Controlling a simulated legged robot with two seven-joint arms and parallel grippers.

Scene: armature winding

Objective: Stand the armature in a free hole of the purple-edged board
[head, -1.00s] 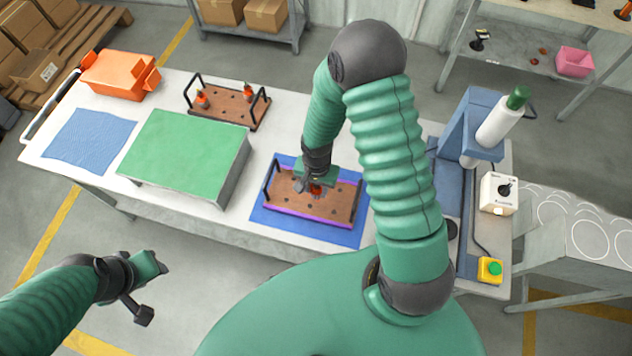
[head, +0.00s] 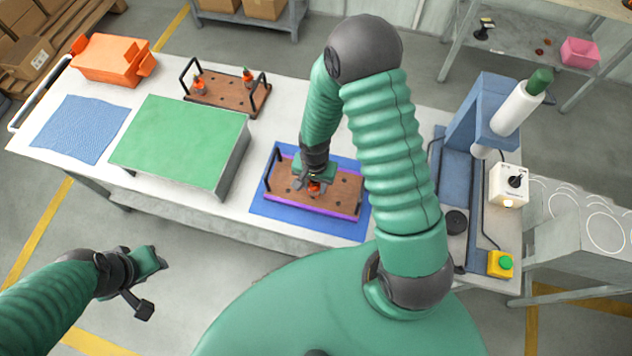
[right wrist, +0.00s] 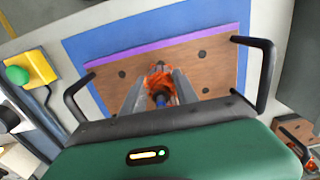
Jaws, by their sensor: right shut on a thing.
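The purple-edged board (head: 340,192) is brown with dark holes and a black handle at each end. It lies on a blue mat (head: 262,206) on the table. My right gripper (head: 312,187) points down over the board's left-middle part. In the right wrist view its two fingers (right wrist: 158,95) are shut on the armature (right wrist: 158,82), which has orange windings and a dark shaft end. The armature's lower end is hidden, so I cannot tell whether it is in a hole. Several holes show empty around it. My left gripper (head: 148,285) is off the table's front; its jaw state is unclear.
A second board (head: 228,97) with two armatures stands at the back. A green-topped block (head: 180,140), blue cloth (head: 82,128) and orange bin (head: 110,58) are on the left. A blue press (head: 480,120), switch box (head: 509,184) and yellow button box (head: 500,262) are on the right.

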